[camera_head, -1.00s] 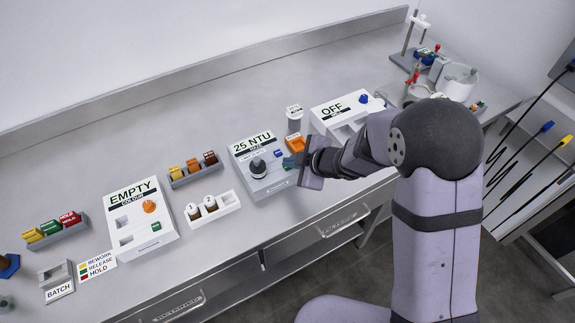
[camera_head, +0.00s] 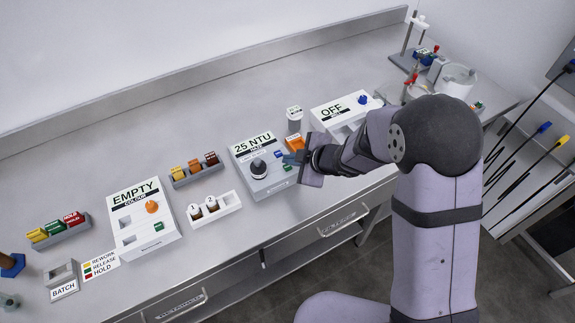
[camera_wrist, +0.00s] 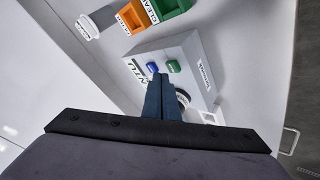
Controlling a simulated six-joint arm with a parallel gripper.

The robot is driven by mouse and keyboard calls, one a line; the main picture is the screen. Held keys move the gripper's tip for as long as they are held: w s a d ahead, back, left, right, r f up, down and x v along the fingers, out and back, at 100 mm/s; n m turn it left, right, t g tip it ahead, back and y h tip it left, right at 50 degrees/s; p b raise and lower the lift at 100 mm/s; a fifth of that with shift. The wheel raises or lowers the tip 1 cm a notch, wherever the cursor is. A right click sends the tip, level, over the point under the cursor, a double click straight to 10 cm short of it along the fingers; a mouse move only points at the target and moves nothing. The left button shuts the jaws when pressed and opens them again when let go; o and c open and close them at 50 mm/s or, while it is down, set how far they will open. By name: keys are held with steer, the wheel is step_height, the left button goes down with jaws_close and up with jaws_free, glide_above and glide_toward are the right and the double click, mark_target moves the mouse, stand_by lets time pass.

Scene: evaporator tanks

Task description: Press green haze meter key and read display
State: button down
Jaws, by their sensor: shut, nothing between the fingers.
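The haze meter (camera_head: 276,184) is a white box on the bench, and its display (camera_head: 252,143) reads "25 NTU". A dark round cap (camera_head: 258,166) stands on it. In the wrist view the meter (camera_wrist: 198,62) carries a blue key (camera_wrist: 153,67) and a green key (camera_wrist: 174,66) side by side. The green key also shows in the head view (camera_head: 287,168). My gripper (camera_head: 291,158) is shut and empty over the meter's key side. In the wrist view its fingertips (camera_wrist: 160,76) are just below the two keys; I cannot tell whether they touch.
An orange tray (camera_head: 295,143) and a white lidded pot (camera_head: 294,115) stand behind the gripper. A white rack with two vials (camera_head: 230,203) is left of the meter. The colour meter (camera_head: 130,245) reads "EMPTY"; another device (camera_head: 322,112) reads "OFF".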

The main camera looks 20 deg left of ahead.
mark_target(291, 171)
steer(key=shift+r, duration=0.15)
step_height(291, 171, up, 5)
steer(key=p, duration=0.5)
stand_by(0.7)
